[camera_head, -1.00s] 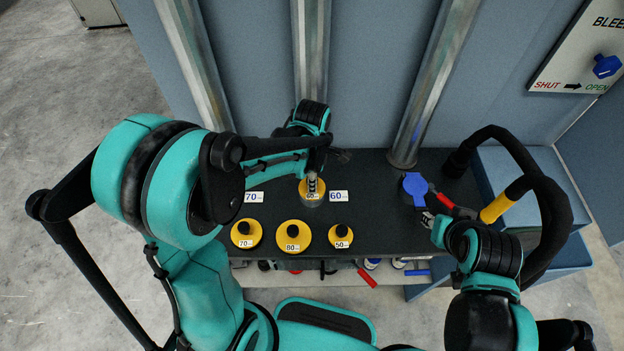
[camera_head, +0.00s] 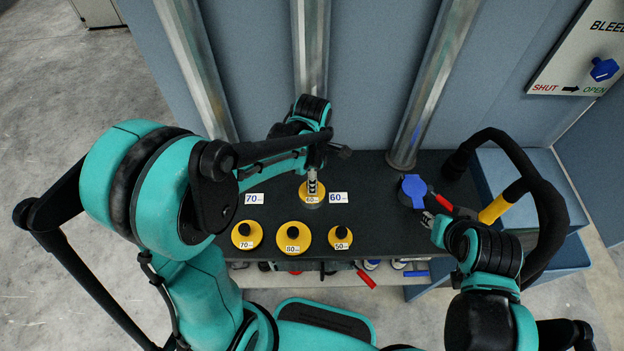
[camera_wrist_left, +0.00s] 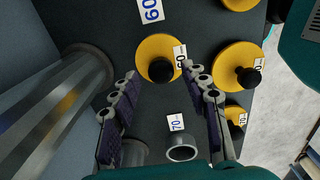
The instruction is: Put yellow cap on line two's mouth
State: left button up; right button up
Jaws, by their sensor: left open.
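A yellow cap (camera_head: 318,188) with a black knob and a "60" label sits in front of the middle pipe (camera_head: 311,60). It also shows in the left wrist view (camera_wrist_left: 150,50). My left gripper (camera_head: 312,182) is over this cap, open, with its fingers (camera_wrist_left: 160,72) apart on either side of the cap's near part. An open round grey mouth (camera_wrist_left: 183,149) shows beside a "70" label in the left wrist view; my left arm hides it in the head view. My right gripper (camera_head: 428,219) is near a red-handled tool (camera_head: 441,201); its jaws are unclear.
Yellow caps marked 70 (camera_head: 246,235), 80 (camera_head: 293,237) and 50 (camera_head: 340,237) stand along the black shelf's front (camera_head: 370,215). A blue cap (camera_head: 414,186) stands right of the "60" plate. A black hose (camera_head: 548,190) arches at the right.

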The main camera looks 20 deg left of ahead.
pick_arm(q)
notch_tip(320, 180, up, 10)
jog(key=p, duration=0.2)
jog(key=s+a+r+m+t, duration=0.1)
jog(key=s+m, duration=0.4)
jog(key=m, duration=0.5)
jog(key=s+a+r+m+t, duration=0.2)
jog(key=s+m+t, duration=0.3)
jog(key=m, duration=0.6)
jog(key=shift+s+a+r+t, duration=0.2)
jog(key=shift+a+r+t, duration=0.1)
jog(key=shift+a+t, duration=0.45)
jog(key=shift+a+f, duration=0.1)
jog(key=shift+f, duration=0.05)
